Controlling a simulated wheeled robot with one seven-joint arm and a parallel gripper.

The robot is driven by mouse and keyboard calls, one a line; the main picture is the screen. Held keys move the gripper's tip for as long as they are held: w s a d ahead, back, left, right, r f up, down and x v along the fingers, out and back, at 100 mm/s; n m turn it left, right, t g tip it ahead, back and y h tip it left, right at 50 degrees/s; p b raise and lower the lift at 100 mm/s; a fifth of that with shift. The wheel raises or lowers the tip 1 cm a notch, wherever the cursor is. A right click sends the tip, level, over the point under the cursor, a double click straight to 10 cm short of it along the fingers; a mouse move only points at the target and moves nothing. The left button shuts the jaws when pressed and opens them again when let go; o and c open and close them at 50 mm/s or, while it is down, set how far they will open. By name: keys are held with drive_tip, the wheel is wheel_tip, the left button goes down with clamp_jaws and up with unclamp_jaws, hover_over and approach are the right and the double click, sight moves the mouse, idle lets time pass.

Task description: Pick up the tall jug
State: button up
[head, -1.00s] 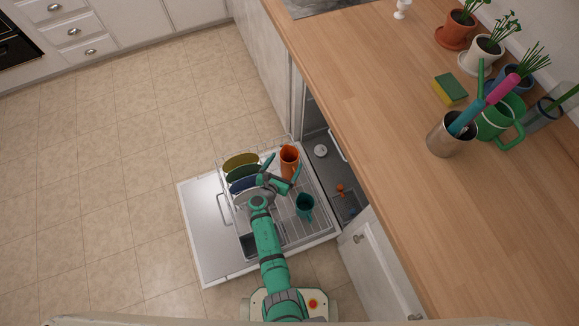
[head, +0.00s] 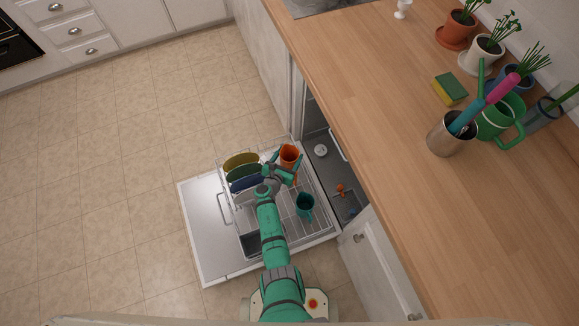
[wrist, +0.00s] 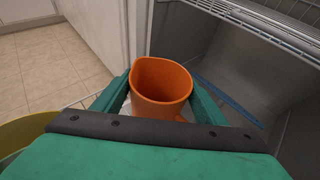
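The tall jug is orange and stands upright in the dishwasher rack; it shows in the head view (head: 289,154) and in the wrist view (wrist: 161,80). My gripper (head: 286,167) is at the jug in the head view. In the wrist view my gripper (wrist: 160,92) is open, with one green finger on each side of the jug. The jug's rim and open mouth face the wrist camera. Its lower part is hidden by my gripper. I cannot tell whether the fingers touch it.
The pulled-out rack (head: 300,225) also holds several plates (head: 243,170) left of the jug and a teal cup (head: 305,205) in front. The wooden counter (head: 400,130) rises at the right. An open cabinet door (head: 375,255) stands near the rack. The floor at left is clear.

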drive_tip(key=shift+d, duration=0.1)
drive_tip(key=c, duration=0.8)
drive_tip(key=shift+r, duration=0.2)
